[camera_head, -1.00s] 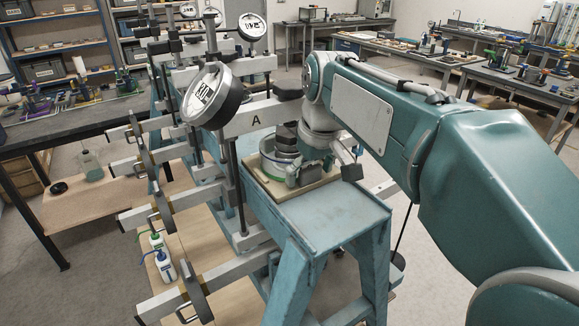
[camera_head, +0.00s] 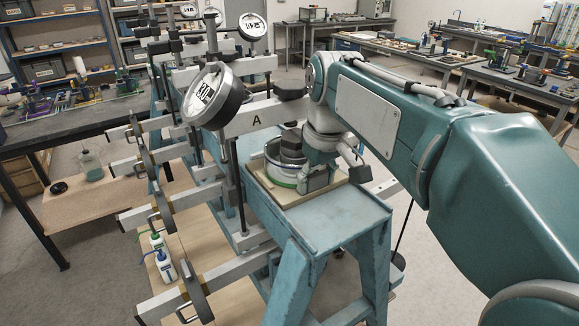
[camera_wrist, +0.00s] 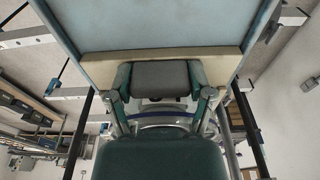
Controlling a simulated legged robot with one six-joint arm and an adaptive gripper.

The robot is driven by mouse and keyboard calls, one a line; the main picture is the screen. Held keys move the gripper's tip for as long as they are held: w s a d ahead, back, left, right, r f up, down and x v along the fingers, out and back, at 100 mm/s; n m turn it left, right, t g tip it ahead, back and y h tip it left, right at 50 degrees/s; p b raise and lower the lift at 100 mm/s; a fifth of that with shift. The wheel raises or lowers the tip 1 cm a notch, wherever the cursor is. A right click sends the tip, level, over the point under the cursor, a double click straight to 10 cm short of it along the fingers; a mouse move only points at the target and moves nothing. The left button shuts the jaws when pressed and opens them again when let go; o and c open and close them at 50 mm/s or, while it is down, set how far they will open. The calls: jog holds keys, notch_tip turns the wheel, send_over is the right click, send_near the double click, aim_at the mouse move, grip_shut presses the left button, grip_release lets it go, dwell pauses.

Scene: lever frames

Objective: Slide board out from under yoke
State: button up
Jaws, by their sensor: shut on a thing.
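The thin tan board (camera_head: 287,200) lies flat on the blue bed of the frame, with a round ringed cell (camera_head: 279,172) standing on it. The yoke, a grey beam marked A (camera_head: 265,116), crosses above and behind the cell. My gripper (camera_head: 318,178) is low at the board's right side, beside the cell. In the wrist view, the fingers of my gripper (camera_wrist: 164,76) close on both sides of a grey block (camera_wrist: 160,74) at the edge of the board (camera_wrist: 90,62). Whether the block is part of the board I cannot tell. The gripper hides part of the cell.
A dial gauge (camera_head: 213,96) hangs left of the yoke. The blue bed (camera_head: 330,222) is clear in front of the board up to its near edge. Weight-lever arms (camera_head: 200,290) stick out to the left.

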jog(key=shift+s+d+g+h, duration=0.3)
jog(key=shift+s+d, duration=0.35)
jog(key=shift+s, duration=0.3)
jog(key=shift+s+d+g+h, duration=0.15)
jog(key=shift+s+d+g, duration=0.2)
jog(key=shift+s+d, duration=0.5)
jog(key=shift+s+d+g+h, duration=0.3)
jog(key=shift+s+d, duration=0.2)
jog(key=shift+s, duration=0.55)
jog(key=shift+s+d+f+g+h, duration=0.1)
jog(key=shift+s+d+g, duration=0.1)
jog(key=shift+s+d, duration=0.25)
jog(key=shift+s+d+r+g+h, duration=0.15)
jog(key=shift+s+d+g, duration=0.1)
jog(key=shift+s, duration=0.35)
jog(key=shift+s+d+f+g+h, duration=0.1)
jog(key=shift+s+d+f+g, duration=0.15)
jog(key=shift+s, duration=0.25)
jog(key=shift+r, duration=0.1)
jog(key=shift+s+d, duration=0.25)
jog(key=shift+s, duration=0.05)
jog(key=o, duration=0.9)
notch_tip(320, 180, up, 7)
send_over(355, 231)
jog(key=shift+s+d+r, duration=0.15)
